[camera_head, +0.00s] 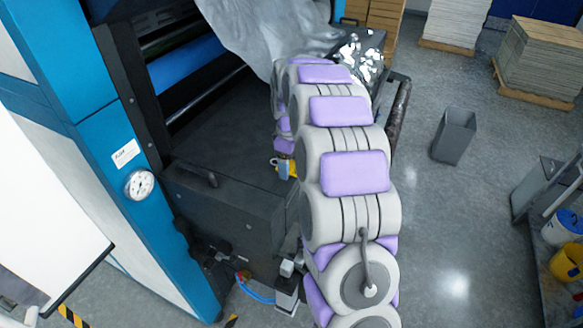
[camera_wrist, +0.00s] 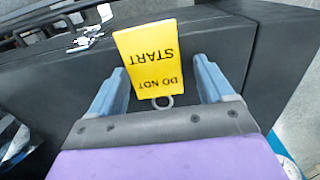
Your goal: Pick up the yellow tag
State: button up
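The yellow tag (camera_wrist: 152,60) reads "DO NOT START", upside down in the wrist view, with a small metal ring (camera_wrist: 162,101) at its near end. My gripper (camera_wrist: 160,66) is open, its two blue-grey fingers spread on either side of the tag. A gap shows between the right finger and the tag; the left finger lies close to the tag's edge, and I cannot tell whether they touch.
A dark machine housing (camera_head: 225,215) with a handle stands beside my gripper, next to a blue-and-white cabinet (camera_head: 160,240) with a gauge (camera_head: 140,184). Grey film (camera_head: 265,30) drapes behind. A grey bin (camera_head: 454,136) stands on open floor at the right.

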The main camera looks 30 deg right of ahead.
jog(key=shift+c, duration=0.7)
jog(key=d, duration=0.3)
jog(key=shift+d+f, duration=0.2)
jog(key=shift+d, duration=0.15)
jog(key=c, duration=0.6)
jog(key=shift+a, duration=0.2)
jog(key=shift+c, duration=0.4)
jog(key=shift+a+r, duration=0.1)
jog(key=shift+a, duration=0.3)
jog(key=shift+w+a+r, duration=0.15)
jog(key=shift+a+r, duration=0.15)
jog(key=shift+r, duration=0.05)
jog(key=shift+d+r+b, duration=0.2)
jog(key=shift+r+b, duration=0.1)
jog(key=shift+r, duration=1.25)
jog(key=shift+s+a, duration=0.2)
jog(key=shift+s, duration=0.4)
jog(key=s+a+r+b, duration=0.1)
jog(key=s+a, duration=0.8)
jog(key=s, duration=0.2)
jog(key=shift+s+a+r+b, duration=0.15)
jog(key=shift+s+b, duration=0.15)
jog(key=shift+b, duration=0.1)
